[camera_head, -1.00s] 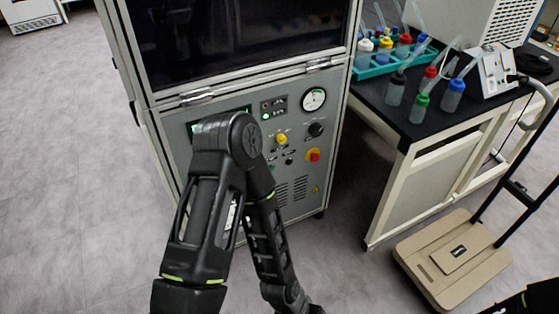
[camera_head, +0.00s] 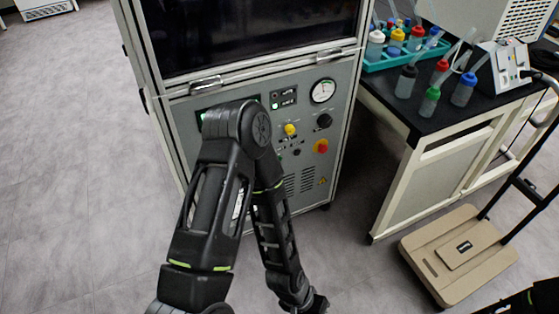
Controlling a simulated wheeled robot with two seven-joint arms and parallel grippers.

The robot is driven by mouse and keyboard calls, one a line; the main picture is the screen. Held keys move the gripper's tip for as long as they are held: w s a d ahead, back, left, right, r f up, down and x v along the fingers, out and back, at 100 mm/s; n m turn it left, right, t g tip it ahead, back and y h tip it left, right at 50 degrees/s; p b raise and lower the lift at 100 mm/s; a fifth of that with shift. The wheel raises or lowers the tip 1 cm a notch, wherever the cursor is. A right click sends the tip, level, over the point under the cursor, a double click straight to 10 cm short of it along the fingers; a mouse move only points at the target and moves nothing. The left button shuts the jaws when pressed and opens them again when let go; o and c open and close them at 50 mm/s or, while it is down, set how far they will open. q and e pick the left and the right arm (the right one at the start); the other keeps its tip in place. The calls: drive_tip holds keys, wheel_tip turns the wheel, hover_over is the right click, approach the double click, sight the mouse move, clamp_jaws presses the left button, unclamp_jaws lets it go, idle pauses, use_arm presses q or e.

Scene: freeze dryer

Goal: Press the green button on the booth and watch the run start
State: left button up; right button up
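The booth is a grey cabinet (camera_head: 330,90) with a control panel on its lower front. The panel carries a round gauge (camera_head: 323,91), a yellow knob (camera_head: 290,130), a black knob (camera_head: 324,121) and a red button on yellow (camera_head: 321,146). A small green light (camera_head: 275,106) shows near the top. I cannot clearly make out the green button; my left arm covers part of the panel. My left arm's elbow is raised before the panel and its forearm hangs down. My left gripper (camera_head: 318,304) is low at the bottom edge, away from the panel, its fingers unclear. My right gripper is out of view.
A black-topped bench (camera_head: 400,112) stands to the right with several capped bottles, a teal rack (camera_head: 385,62) and a white instrument (camera_head: 503,68). A beige platform cart (camera_head: 425,250) is on the floor at right. The floor at left is clear.

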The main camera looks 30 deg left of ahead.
use_arm(q)
clamp_jaws()
idle(1.1)
